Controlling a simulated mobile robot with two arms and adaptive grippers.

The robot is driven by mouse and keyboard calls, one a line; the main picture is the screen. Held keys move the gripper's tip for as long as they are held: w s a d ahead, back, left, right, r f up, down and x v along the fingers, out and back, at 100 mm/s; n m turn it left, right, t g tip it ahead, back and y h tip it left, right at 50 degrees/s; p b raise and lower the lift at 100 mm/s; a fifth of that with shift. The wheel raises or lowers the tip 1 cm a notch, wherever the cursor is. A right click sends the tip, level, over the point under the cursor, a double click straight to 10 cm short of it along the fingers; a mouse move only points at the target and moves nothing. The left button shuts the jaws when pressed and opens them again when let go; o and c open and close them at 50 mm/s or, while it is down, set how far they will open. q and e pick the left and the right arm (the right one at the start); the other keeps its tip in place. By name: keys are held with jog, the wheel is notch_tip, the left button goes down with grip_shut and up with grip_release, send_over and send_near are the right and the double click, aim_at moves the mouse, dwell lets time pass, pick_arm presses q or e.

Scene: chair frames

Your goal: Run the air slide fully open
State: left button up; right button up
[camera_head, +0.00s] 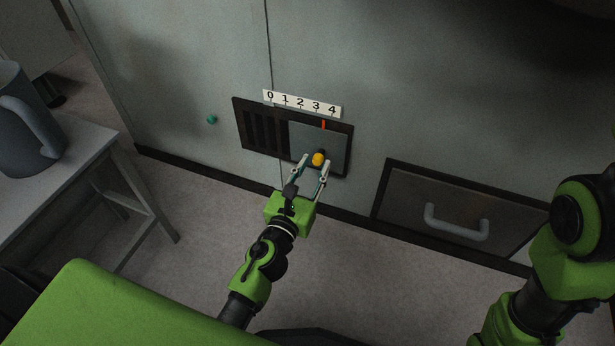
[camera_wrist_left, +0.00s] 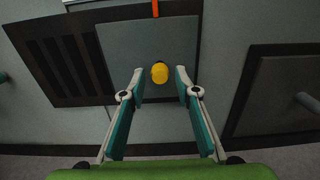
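The air slide is a grey plate (camera_head: 304,137) in a dark vent frame (camera_head: 238,121) on the cabinet front. The plate covers the right part of the frame and dark slots (camera_head: 262,131) show at the left. An orange pointer (camera_head: 323,125) on the plate stands near 3 to 4 on the white scale (camera_head: 301,103). A yellow knob (camera_head: 318,159) sticks out of the plate; it also shows in the left wrist view (camera_wrist_left: 160,73). My left gripper (camera_head: 315,162) is open, its fingertips on either side of the knob with gaps. My right gripper is out of view.
A drawer with a grey handle (camera_head: 456,224) is right of the vent. A small green knob (camera_head: 211,119) is on the cabinet to the left. A grey jug (camera_head: 30,130) stands on a side table (camera_head: 78,163) at far left. Floor lies clear below the cabinet.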

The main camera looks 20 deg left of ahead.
pick_arm(q)
jog(key=shift+w, duration=0.65)
grip_shut()
jog(key=shift+s, duration=0.1)
jog(key=shift+d+f, duration=0.15)
jog(key=shift+d, duration=0.6)
jog(key=shift+o, duration=1.1)
grip_release()
